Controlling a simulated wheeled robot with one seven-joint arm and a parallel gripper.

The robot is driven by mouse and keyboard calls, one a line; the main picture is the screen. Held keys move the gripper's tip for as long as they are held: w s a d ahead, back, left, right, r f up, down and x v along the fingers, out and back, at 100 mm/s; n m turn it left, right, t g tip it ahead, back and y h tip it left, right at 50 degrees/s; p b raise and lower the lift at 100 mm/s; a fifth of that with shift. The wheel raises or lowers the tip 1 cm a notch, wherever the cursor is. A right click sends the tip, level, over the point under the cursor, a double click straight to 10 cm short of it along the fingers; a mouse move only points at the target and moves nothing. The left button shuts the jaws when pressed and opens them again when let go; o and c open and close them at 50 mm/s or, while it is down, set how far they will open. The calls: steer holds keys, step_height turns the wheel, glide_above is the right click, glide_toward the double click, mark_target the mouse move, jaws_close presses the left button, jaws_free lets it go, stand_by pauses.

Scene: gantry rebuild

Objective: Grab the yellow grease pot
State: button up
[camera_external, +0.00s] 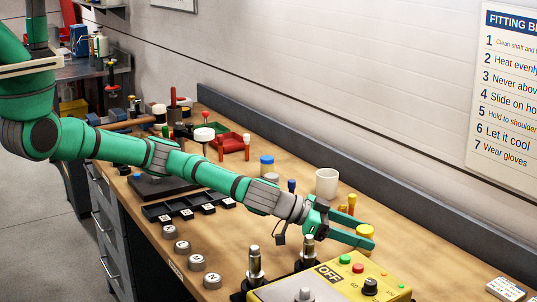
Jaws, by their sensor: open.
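The yellow grease pot (366,230) appears to be the small yellow-orange round container on the bench, at right of centre in the external view. My gripper (360,236) reaches across the bench from the left, with its green fingers open. The fingertips are at the pot, which shows between or just behind them, and the lower finger hides part of it. I cannot tell whether either finger touches it.
A yellow control box (335,283) with buttons stands close in front of my gripper. A white mug (326,183) and small yellow-orange items (347,206) stand behind it. The bench top to the right is mostly clear, up to the grey back rail (430,235).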

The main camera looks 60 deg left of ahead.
steer(key=x, duration=0.5)
steer(key=shift+c, duration=0.2)
steer(key=c, duration=1.2)
steer(key=shift+o, duration=0.2)
